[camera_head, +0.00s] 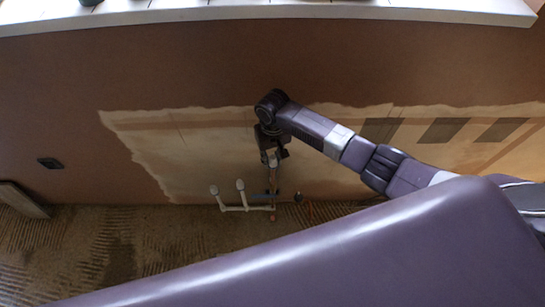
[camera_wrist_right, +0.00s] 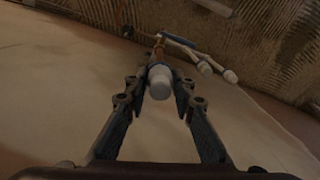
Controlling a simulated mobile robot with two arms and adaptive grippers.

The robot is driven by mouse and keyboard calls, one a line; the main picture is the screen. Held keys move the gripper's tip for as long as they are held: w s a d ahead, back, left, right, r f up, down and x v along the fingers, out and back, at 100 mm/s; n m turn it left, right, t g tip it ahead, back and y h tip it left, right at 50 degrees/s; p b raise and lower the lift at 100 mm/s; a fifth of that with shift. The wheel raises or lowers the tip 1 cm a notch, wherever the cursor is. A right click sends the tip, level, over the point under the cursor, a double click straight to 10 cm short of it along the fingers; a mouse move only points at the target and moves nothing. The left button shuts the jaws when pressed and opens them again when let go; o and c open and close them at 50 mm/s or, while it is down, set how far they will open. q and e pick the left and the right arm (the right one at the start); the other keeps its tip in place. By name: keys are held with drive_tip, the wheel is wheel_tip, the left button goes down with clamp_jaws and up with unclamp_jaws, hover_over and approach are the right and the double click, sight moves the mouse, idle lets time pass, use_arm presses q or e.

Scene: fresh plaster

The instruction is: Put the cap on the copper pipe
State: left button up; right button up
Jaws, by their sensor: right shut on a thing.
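My right gripper (camera_head: 272,155) points down at the low pipes by the wall and is shut on a pale grey-white cap (camera_head: 272,161). In the right wrist view the cap (camera_wrist_right: 160,82) sits between the two fingers of the gripper (camera_wrist_right: 160,87). The copper pipe (camera_head: 273,184) stands right below the cap in the head view. In the wrist view the copper pipe (camera_wrist_right: 158,49) lines up behind the cap. I cannot tell whether the cap is around the pipe end or only close to it. My left gripper is not in view.
Two white pipes with pale capped ends (camera_head: 240,184) (camera_head: 214,190) stand left of the copper pipe. A blue bar (camera_head: 260,195) lies behind them. A dark round knob (camera_head: 298,197) is to the right. The ridged floor (camera_head: 150,240) is open to the left.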

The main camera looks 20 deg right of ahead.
drive_tip(key=shift+p, duration=0.3)
drive_tip(key=shift+f, duration=0.4)
idle(0.5)
drive_tip(key=shift+f, duration=0.3)
drive_tip(key=o, duration=1.5)
drive_tip(key=shift+r, duration=0.1)
